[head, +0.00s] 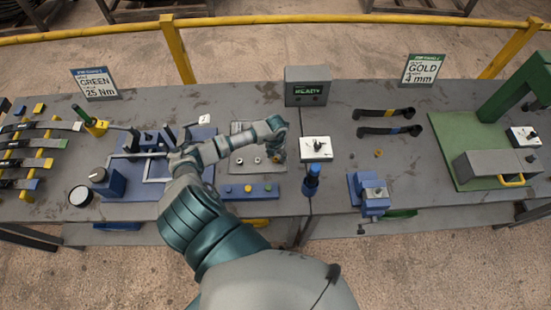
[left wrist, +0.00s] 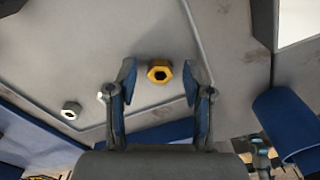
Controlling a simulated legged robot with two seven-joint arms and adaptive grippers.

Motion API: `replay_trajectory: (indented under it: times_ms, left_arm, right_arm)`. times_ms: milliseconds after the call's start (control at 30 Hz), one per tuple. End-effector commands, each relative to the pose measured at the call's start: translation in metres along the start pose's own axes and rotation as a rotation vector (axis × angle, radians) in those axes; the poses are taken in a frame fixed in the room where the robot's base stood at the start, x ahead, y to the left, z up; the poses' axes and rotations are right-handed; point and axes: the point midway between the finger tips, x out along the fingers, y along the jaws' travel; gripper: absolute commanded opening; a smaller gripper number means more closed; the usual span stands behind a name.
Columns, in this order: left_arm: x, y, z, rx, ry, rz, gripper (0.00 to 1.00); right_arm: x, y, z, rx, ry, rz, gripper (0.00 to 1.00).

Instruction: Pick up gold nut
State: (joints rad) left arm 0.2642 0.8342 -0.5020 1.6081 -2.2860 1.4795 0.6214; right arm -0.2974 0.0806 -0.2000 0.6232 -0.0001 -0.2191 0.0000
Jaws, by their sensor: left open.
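The gold nut (left wrist: 159,72) is a hexagonal ring with a dark hole. In the left wrist view it lies on a grey tray (left wrist: 120,35), between my left gripper's two fingertips and a little beyond them. My left gripper (left wrist: 159,84) is open, with nothing held between its fingers. In the head view my left gripper (head: 278,154) hangs over the right end of the grey tray (head: 240,128) and largely covers the nut there. My right gripper is in neither view.
Pale nuts (left wrist: 71,110) lie on the tray to the left. A blue strip (head: 235,193) with coloured buttons stands in front of the tray, and a white box (head: 316,149) stands to its right. A sign (head: 423,70) reads GOLD 4 mm. A blue vise (head: 368,194) stands farther right.

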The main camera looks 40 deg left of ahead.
Motion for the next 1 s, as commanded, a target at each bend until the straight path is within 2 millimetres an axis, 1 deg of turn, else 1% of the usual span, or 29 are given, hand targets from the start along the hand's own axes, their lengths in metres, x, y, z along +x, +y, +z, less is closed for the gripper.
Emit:
replay_trajectory:
  times_ms: [33, 100, 267, 367, 400, 467, 500, 833, 933, 1000]
  left_arm:
    - [0.003, 0.000, 0.000, 0.000, 0.000, 0.000, 0.51]
    - [0.005, 0.000, 0.000, 0.000, -0.001, 0.000, 0.51]
    - [0.005, 0.001, 0.000, 0.000, -0.001, 0.000, 0.51]
    - [0.005, 0.001, 0.000, 0.000, -0.001, 0.000, 0.28]
    - [0.005, 0.001, 0.000, 0.000, 0.000, 0.000, 0.18]
    - [0.005, 0.001, 0.000, 0.000, 0.000, 0.000, 0.03]
    - [0.005, 0.001, 0.000, 0.000, 0.000, 0.000, 0.00]
    - [0.003, 0.001, 0.000, 0.000, -0.001, 0.000, 0.00]
    - [-0.008, 0.001, 0.001, 0.001, -0.003, 0.000, 0.00]
    - [-0.021, 0.001, 0.001, 0.002, -0.004, 0.001, 0.00]
  right_arm:
    - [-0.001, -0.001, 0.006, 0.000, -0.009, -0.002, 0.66]
    - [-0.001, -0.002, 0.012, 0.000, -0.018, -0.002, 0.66]
    - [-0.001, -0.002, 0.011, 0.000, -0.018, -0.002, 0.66]
    - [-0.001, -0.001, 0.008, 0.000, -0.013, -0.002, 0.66]
    - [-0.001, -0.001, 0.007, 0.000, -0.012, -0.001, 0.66]
    - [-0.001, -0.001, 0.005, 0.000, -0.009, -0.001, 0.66]
    - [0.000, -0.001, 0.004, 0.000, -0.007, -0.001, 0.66]
    - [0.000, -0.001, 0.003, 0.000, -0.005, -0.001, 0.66]
    - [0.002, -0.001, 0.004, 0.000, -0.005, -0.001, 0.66]
    - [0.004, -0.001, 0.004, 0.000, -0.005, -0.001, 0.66]
